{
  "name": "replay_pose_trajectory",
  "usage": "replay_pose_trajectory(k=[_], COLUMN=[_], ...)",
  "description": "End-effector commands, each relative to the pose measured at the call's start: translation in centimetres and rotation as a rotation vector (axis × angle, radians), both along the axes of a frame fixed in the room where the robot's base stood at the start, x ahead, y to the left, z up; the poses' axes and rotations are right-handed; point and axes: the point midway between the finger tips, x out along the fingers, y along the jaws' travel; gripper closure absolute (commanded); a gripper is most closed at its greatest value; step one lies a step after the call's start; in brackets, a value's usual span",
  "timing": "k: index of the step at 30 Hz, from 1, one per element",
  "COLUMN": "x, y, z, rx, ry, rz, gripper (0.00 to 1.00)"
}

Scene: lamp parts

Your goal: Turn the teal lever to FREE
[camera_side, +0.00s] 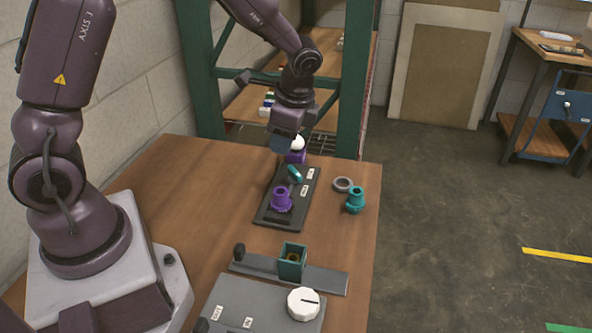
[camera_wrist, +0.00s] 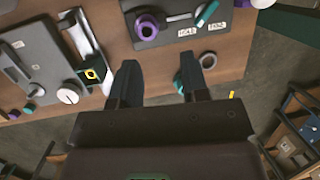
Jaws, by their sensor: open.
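The teal lever (camera_side: 294,174) is on a dark plate (camera_side: 266,216) on the wooden table. It lies slanted, with two small white labels beside it; their words are too small to read surely. The lever (camera_wrist: 207,13) also shows at the top edge of the wrist view, partly cut off, its lower end near the labels (camera_wrist: 187,31). My gripper (camera_side: 284,146) is above the table, just behind the plate in the side view, touching nothing that I can see. In the wrist view its two fingers (camera_wrist: 158,72) are wide apart and empty.
A purple collar (camera_side: 281,199) stands on the same plate. A white bulb on a purple base (camera_side: 297,146) is close behind my gripper. A grey ring (camera_side: 343,185) and a teal collar (camera_side: 355,200) lie to the right. A green socket fixture (camera_side: 292,261) and white dial (camera_side: 303,303) are in front.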

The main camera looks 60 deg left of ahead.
Motion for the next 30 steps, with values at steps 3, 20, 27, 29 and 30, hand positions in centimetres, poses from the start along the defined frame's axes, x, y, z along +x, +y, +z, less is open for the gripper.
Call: replay_pose_trajectory(k=[3,20,27,29,30], x=[2.5,7.0,6.9,6.9,6.9], y=[1.1,3.2,5.1,5.5,5.8], z=[-3.6,-5.7,-10.2,-11.4,-12.1], rx=[0.026,0.096,0.095,0.094,0.095], ry=[0.088,0.190,0.193,0.192,0.190], rz=[-0.226,-0.769,-0.766,-0.766,-0.765], gripper=[0.58,0.58,0.58,0.58,0.58])
